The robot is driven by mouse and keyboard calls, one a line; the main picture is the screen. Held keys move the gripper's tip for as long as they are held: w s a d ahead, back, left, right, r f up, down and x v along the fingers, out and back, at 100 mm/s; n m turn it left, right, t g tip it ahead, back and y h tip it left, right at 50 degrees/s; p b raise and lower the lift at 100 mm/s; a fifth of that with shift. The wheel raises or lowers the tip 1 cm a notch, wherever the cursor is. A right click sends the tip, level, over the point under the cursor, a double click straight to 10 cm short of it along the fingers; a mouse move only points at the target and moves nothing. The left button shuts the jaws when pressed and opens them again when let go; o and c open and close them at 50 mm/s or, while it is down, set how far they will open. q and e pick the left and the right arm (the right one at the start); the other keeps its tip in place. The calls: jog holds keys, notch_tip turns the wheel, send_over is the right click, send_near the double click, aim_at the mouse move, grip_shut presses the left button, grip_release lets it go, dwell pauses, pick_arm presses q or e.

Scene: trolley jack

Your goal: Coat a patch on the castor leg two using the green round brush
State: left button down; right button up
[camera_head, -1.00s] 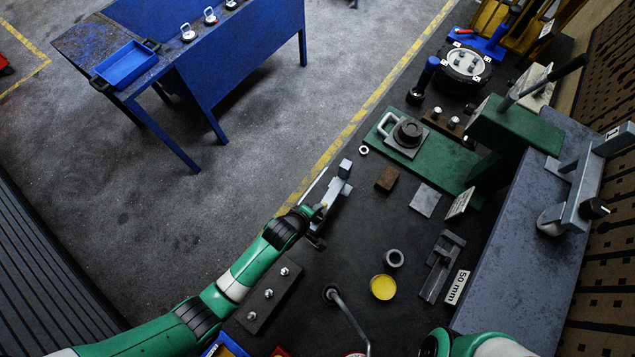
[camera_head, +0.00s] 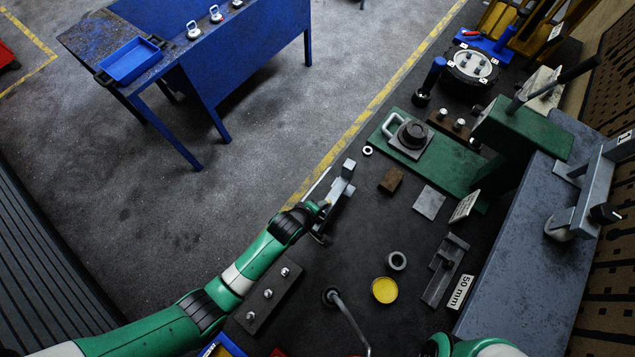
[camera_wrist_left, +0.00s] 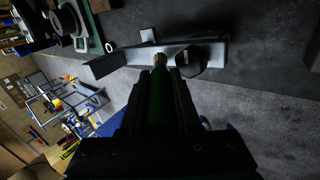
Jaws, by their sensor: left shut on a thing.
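My left gripper (camera_head: 323,206) is over a grey metal leg (camera_head: 341,190) lying on the dark bench near its edge. In the left wrist view the gripper (camera_wrist_left: 161,80) is shut on the green handle of the round brush (camera_wrist_left: 158,100). The brush's brass-coloured end points at the grey leg (camera_wrist_left: 205,48), close to a dark hexagonal part on it. I cannot tell whether the bristles touch the leg, and no coated patch is clearly visible. An open round tin of yellow stuff (camera_head: 384,290) stands on the bench. My right gripper is out of view.
A dark block with several studs (camera_head: 268,294) lies beside my left arm. A bent metal rod (camera_head: 347,318) rises below the leg.

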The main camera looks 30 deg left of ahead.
aim_at(329, 200)
pick_arm(q)
jog(key=shift+w, duration=1)
jog(key=shift+w+f+b, duration=0.1)
jog(key=shift+w+b, duration=0.75)
jog(key=shift+w, duration=0.85)
jog(key=shift+w+b, duration=1.2)
jog(key=shift+w, duration=0.45)
jog(key=s+p, duration=0.2)
jog(key=p, duration=0.1)
jog(key=shift+s, duration=0.65)
jog(key=shift+f, duration=0.1)
